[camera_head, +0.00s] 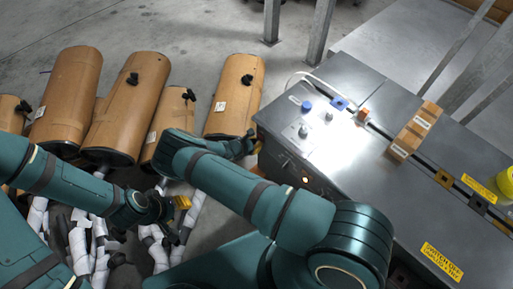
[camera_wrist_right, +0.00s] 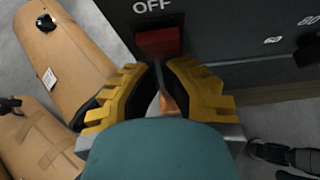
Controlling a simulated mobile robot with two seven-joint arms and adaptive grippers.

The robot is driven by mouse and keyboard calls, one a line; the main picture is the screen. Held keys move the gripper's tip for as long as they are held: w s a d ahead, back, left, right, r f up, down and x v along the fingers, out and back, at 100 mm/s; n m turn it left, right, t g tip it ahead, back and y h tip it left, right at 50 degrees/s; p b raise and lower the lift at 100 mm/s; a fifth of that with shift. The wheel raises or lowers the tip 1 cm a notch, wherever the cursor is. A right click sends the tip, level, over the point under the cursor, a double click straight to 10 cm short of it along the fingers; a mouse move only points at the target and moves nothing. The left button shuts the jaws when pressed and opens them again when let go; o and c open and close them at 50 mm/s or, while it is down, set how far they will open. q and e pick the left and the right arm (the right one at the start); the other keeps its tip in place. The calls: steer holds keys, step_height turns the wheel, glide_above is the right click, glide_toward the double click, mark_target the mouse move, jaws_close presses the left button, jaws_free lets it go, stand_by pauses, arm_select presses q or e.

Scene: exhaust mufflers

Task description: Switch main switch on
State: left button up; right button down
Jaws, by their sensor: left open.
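The main switch is a red block (camera_wrist_right: 158,42) on the dark front of the metal cabinet, just below the label "OFF" in the right wrist view. My right gripper (camera_wrist_right: 158,72) has its yellow fingers just below the red switch, with the tips close together and a narrow gap between them. Whether they touch or grip the switch I cannot tell. In the head view my right gripper (camera_head: 250,143) is at the cabinet's near left corner, and the switch is hidden there. My left gripper (camera_head: 178,204) is open and empty, low at the left, away from the cabinet.
The metal cabinet (camera_head: 345,75) fills the right, with a blue knob (camera_head: 307,106), a cardboard box (camera_head: 414,130) and a lit button (camera_head: 305,180). White-wrapped pipes (camera_head: 90,240) lie below my left arm. Grey floor is free behind.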

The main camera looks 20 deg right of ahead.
arm_select(q)
steer(key=shift+w+r+p, duration=0.2)
steer(key=shift+r+p, duration=0.35)
steer(key=shift+p, duration=0.05)
arm_select(e)
steer(key=shift+w+r, duration=0.25)
steer(key=shift+r, duration=0.6)
arm_select(q)
steer(key=shift+s, duration=0.15)
arm_select(e)
steer(key=shift+a, duration=0.1)
arm_select(q)
steer(key=shift+s+a+r+p, duration=0.7)
steer(key=shift+s+r, duration=0.05)
arm_select(e)
steer(key=a+f+v, duration=0.1)
steer(key=v, duration=1.2)
steer(key=shift+s+a+f, duration=0.15)
steer(key=shift+s+f, duration=0.05)
steer(key=shift+s, duration=0.1)
